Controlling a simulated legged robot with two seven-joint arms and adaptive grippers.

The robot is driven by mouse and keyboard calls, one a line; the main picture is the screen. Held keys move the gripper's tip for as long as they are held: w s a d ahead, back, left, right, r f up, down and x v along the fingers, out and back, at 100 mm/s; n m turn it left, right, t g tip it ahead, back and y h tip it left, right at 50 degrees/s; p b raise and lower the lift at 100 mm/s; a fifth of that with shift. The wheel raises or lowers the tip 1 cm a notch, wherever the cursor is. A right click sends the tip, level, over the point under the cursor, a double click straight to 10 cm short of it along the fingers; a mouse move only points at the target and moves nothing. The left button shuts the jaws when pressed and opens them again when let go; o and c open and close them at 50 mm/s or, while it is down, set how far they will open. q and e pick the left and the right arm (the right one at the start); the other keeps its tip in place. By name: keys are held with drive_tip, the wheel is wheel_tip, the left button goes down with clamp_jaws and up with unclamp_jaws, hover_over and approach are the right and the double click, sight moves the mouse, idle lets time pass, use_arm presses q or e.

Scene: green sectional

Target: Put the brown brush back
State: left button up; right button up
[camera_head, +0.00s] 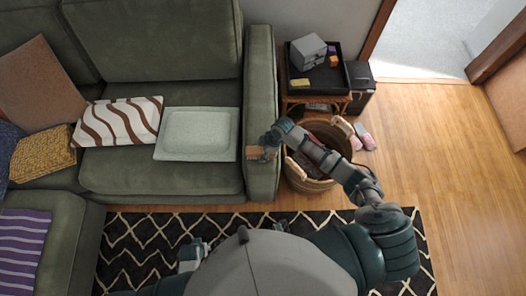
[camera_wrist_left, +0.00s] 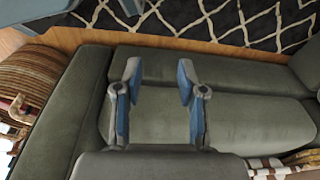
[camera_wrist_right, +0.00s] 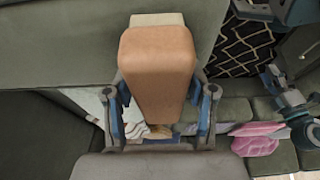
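The brown brush (camera_head: 254,152) is at the sofa's right armrest in the head view, in my right gripper (camera_head: 263,148). In the right wrist view the brush (camera_wrist_right: 157,60) shows as a smooth brown block with a pale strip at its far end. It lies between the two fingers of my right gripper (camera_wrist_right: 160,110), which appear closed on its sides; the exact contact is partly hidden. My left gripper (camera_head: 193,253) is low over the rug, partly hidden by my body. In the left wrist view the left gripper (camera_wrist_left: 157,88) is open and empty.
A wicker basket (camera_head: 293,174) stands right of the armrest under my right arm. Behind it, a small table holds a black tray (camera_head: 322,82) with a grey box (camera_head: 308,52). Pink slippers (camera_head: 364,137) lie beside the basket. The wooden floor at right (camera_head: 440,150) is clear.

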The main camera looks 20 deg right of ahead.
use_arm(q)
drive_tip(key=shift+w+a, duration=0.1)
use_arm(e)
drive_tip(key=shift+o, duration=0.2)
drive_tip(key=shift+r, duration=0.1)
drive_tip(key=shift+d+r, duration=0.2)
drive_tip(key=shift+r, duration=0.1)
use_arm(q)
drive_tip(key=s+f+p, duration=0.2)
drive_tip(key=s+f, duration=0.1)
drive_tip(key=f, duration=0.2)
drive_tip(key=shift+s, duration=0.25)
use_arm(e)
drive_tip(key=v, duration=1.1)
drive_tip(key=shift+r, duration=0.1)
use_arm(q)
drive_tip(key=shift+a+f, duration=0.1)
